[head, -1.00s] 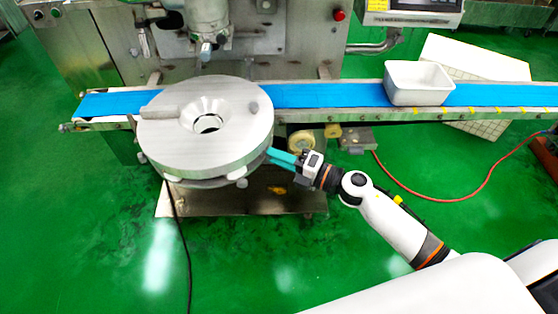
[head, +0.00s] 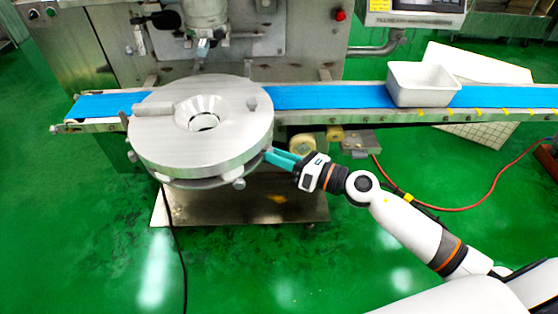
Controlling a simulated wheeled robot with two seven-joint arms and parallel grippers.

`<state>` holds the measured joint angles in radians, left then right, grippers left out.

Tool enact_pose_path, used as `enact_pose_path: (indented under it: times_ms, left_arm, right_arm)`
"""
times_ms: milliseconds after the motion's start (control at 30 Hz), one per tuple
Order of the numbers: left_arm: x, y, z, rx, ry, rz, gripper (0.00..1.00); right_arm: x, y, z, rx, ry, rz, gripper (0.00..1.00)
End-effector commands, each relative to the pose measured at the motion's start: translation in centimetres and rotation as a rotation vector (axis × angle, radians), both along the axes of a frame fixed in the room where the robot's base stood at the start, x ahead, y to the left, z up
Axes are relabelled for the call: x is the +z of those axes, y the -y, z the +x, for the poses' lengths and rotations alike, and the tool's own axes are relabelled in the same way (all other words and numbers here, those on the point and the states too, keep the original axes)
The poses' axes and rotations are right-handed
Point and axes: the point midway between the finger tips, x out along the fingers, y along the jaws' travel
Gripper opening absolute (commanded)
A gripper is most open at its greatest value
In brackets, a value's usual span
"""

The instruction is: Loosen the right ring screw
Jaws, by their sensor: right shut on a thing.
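The round metal ring plate (head: 160,140) of the encrusting machine sits in the left half of the head view, with a funnel-like hole in its top. Small screw knobs stick out of its rim, one at the left (head: 132,156) and one at the front (head: 239,184). My right gripper (head: 269,154) reaches in from the right, its teal fingers shut at the right side of the rim. They close on the right ring screw, which the fingers mostly hide. My left gripper is not in view.
A blue conveyor belt (head: 330,97) runs behind the ring plate. A white tray (head: 423,87) stands on it at the right. A red hose (head: 450,207) and a black cable (head: 180,240) lie on the green floor. The floor in front is otherwise open.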

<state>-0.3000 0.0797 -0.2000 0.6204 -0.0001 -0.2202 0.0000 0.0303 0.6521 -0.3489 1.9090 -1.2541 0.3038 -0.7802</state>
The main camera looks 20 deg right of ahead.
Motion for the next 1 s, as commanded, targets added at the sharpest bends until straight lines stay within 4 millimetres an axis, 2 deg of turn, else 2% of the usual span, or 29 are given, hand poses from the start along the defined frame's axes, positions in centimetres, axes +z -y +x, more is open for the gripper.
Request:
enact_pose_path:
  times_ms: [33, 333, 900, 933, 1000]
  left_arm:
    - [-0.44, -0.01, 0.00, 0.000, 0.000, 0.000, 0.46]
    - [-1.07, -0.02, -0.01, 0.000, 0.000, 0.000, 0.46]
    - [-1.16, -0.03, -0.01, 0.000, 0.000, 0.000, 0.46]
    - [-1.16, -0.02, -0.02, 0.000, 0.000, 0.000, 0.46]
    - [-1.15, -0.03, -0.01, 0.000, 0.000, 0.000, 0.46]
  right_arm:
    - [-0.44, -0.02, -0.07, 0.003, 0.017, -0.025, 0.01]
    - [-0.36, -0.02, -0.06, 0.003, 0.097, -0.108, 0.01]
    - [-0.31, 0.00, -0.05, 0.003, 0.115, -0.128, 0.01]
    - [-0.31, 0.00, -0.05, 0.003, 0.115, -0.128, 0.29]
    - [-0.28, 0.00, -0.04, 0.003, 0.116, -0.128, 0.40]
